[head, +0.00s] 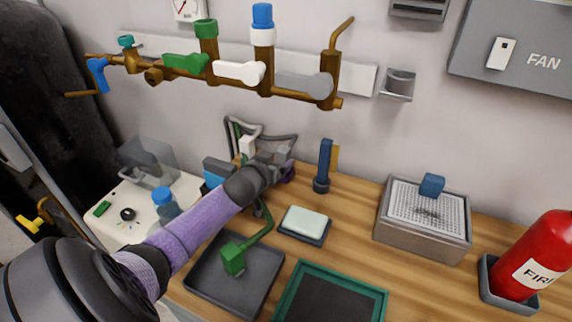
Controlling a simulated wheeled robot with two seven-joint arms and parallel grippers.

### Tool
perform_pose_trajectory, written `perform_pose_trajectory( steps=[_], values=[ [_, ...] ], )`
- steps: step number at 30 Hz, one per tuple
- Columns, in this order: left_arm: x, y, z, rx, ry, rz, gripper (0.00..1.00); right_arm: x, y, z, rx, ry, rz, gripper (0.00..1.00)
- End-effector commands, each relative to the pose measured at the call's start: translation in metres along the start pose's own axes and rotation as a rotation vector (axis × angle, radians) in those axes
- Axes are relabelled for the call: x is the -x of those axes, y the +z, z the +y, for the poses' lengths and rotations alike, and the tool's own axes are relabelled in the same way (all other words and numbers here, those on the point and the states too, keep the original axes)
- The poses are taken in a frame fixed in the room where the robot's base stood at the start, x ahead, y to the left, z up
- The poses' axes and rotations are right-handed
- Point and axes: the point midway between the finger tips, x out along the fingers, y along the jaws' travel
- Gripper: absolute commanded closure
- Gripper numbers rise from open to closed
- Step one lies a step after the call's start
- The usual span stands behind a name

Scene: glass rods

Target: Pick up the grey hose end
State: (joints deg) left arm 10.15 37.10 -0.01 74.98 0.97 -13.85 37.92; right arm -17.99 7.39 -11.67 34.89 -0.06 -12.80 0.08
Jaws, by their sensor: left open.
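My left arm reaches in from the lower left, and its open gripper (272,162) is at the back of the wooden bench, by the wall. A grey hose (277,137) loops above and behind the gripper. A small grey block (284,152), which looks like the grey hose end, is right at the fingertips. I cannot tell whether they touch it. A white block (247,145), likely another hose end, stands just left of the gripper. A green hose end (232,259) lies in the dark tray (205,284). My right gripper is not in view.
Brass pipes with green, white and grey handles (305,83) run along the wall above. A blue upright tool (323,165) stands right of the gripper. A soap-like block (305,221), a metal box (425,238) and a fire extinguisher (535,255) are to the right.

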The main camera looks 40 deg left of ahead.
Motion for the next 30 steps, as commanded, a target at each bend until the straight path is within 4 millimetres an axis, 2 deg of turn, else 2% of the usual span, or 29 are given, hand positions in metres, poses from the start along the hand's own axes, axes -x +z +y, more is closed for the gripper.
perform_pose_trajectory(
  steps=[9,12,18,20,30],
  values=[
    [-0.052,-0.003,-0.003,-0.001,-0.002,-0.001,0.12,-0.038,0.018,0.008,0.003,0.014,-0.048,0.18],
    [-0.058,-0.006,-0.003,-0.002,-0.003,-0.001,0.12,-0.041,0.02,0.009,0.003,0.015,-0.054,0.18],
    [-0.058,-0.009,-0.003,-0.001,-0.002,0.0,0.12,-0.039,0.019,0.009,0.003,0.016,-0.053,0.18],
    [-0.058,-0.009,-0.003,-0.001,-0.002,0.0,0.22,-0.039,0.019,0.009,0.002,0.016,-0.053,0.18],
    [-0.058,-0.008,-0.003,-0.001,-0.001,-0.001,0.94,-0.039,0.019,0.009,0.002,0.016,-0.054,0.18]
  ],
)
